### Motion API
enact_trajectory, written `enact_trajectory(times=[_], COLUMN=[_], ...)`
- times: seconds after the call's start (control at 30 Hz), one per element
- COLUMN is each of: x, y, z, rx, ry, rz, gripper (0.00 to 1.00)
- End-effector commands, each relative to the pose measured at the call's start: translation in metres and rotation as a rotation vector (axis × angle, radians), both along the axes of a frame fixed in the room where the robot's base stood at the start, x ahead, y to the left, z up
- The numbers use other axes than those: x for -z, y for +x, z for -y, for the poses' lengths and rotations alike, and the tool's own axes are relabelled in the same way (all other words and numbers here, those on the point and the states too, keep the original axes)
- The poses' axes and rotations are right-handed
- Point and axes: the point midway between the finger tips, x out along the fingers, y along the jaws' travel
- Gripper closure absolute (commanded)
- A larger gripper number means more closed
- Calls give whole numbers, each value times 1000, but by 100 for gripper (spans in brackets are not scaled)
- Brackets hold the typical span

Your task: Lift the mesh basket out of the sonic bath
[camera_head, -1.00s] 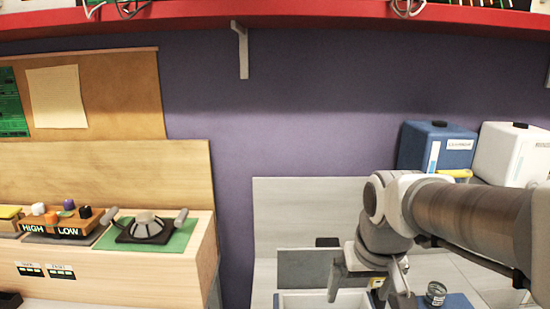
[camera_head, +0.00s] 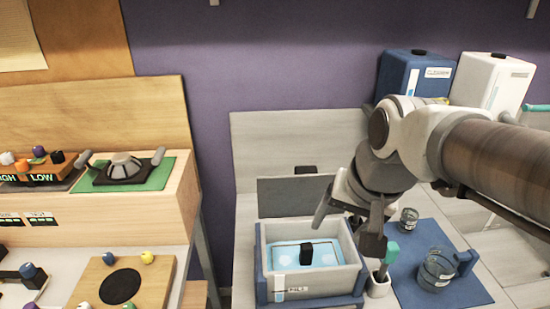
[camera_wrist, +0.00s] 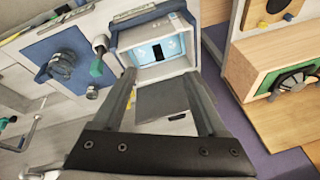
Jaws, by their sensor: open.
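The sonic bath (camera_head: 345,279) is a pale box with blue corners, holding light blue liquid. In the liquid sits the mesh basket, of which a black handle (camera_head: 306,252) and a thin dark rim show; its mesh is hard to make out. The handle also shows in the wrist view (camera_wrist: 157,53), inside the bath (camera_wrist: 165,70). My gripper (camera_head: 347,228) is open and empty, above and behind the bath's right side in the head view. In the wrist view, my gripper (camera_wrist: 159,78) points toward the bath, its fingertips apart from the handle.
A grey panel (camera_head: 290,196) stands behind the bath. A white cup with a green-handled tool (camera_head: 380,285) stands close on the right. A blue mat (camera_head: 415,291) carries glass jars (camera_head: 437,268). Blue (camera_head: 414,80) and white (camera_head: 488,84) containers stand behind.

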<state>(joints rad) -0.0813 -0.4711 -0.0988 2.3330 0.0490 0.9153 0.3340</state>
Motion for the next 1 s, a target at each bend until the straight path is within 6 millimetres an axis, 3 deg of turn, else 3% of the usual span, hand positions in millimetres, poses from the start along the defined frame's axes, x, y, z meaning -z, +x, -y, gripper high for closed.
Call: enact_trajectory(times=[0.37,0.6,0.8,1.0], x=[68,128,174,193], y=[89,140,171,183], z=[-2,-2,-2,-2], rx=[497,832,1065,1169], ry=[165,181,162,149], rz=[-222,-324,-361,-367], gripper=[25,25,25,25])
